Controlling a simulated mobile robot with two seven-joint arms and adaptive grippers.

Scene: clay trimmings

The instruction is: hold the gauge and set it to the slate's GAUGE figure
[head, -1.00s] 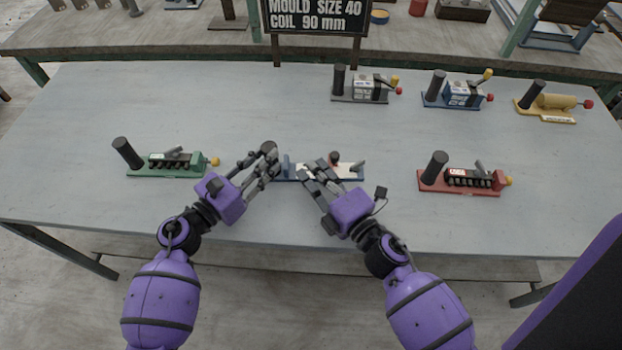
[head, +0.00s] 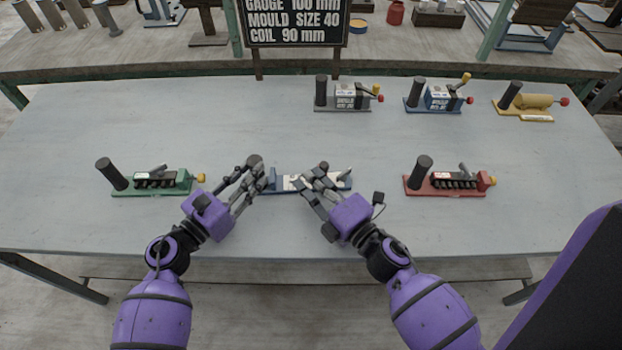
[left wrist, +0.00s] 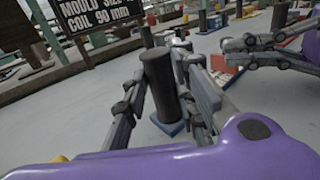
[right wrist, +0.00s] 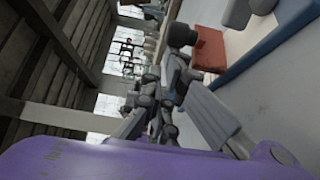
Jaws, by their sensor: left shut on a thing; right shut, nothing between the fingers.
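The gauge has a blue base (head: 343,185) with a white scale strip (head: 290,183), and lies at mid-table in the head view. My left gripper (head: 256,172) is shut around its upright black handle (left wrist: 160,85) at the left end. My right gripper (head: 313,180) is shut and empty over the middle of the gauge, hiding part of the scale. I cannot tell whether it touches the gauge. The scale figures are too small to read. The slate (head: 295,22) reads GAUGE 100 mm, MOULD SIZE 40, COIL 90 mm; it is cut off at the top.
A green-based device (head: 150,183) stands left and a red-based one (head: 445,184) right. Grey (head: 345,98), blue (head: 435,100) and yellow (head: 530,105) devices stand behind, at the right. The table's front strip and back left are clear.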

